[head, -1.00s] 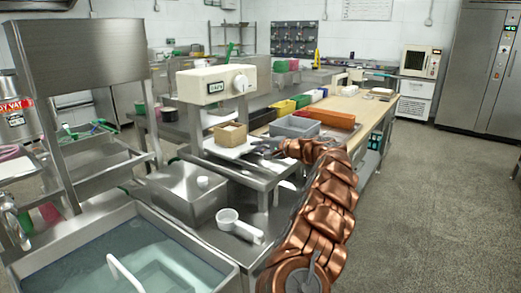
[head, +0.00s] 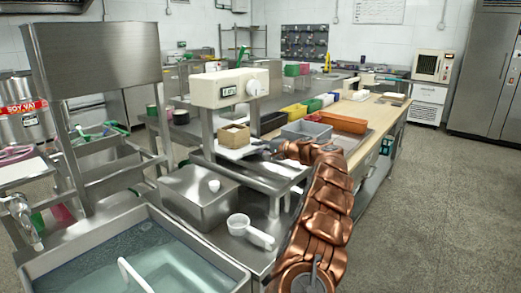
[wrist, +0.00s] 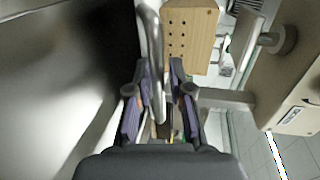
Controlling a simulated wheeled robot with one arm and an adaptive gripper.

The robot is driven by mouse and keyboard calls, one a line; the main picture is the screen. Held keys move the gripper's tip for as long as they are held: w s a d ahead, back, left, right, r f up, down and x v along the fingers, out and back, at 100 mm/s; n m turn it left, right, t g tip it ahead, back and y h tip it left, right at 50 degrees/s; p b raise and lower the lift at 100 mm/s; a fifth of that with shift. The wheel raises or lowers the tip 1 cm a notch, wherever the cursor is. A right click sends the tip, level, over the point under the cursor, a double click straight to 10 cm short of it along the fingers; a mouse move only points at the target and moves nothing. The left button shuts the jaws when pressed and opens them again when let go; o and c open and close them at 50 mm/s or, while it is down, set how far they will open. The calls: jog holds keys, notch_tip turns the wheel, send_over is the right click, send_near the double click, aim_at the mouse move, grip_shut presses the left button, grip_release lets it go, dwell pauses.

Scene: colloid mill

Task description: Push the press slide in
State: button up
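The press has a cream head (head: 230,88) with a display and a knob, carried on steel posts. Under it a white slide plate (head: 234,153) carries a wooden box with holes (head: 235,135). The box also shows in the wrist view (wrist: 190,38), just ahead and right of my fingers. My gripper (head: 262,147) is at the plate's right side. In the wrist view my gripper (wrist: 158,66) has its purple-padded fingers apart on either side of a curved metal bar (wrist: 155,45), seemingly the slide's handle. Whether the fingers touch it is unclear.
A water-filled sink (head: 150,262) is at front left. A grey tray (head: 305,130) and an orange tray (head: 343,122) lie on the bench behind my arm.

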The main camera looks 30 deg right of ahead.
jog(key=shift+s+d, duration=0.15)
jog(key=shift+d, duration=0.05)
jog(key=shift+v, duration=5.9)
jog(key=shift+a, duration=0.1)
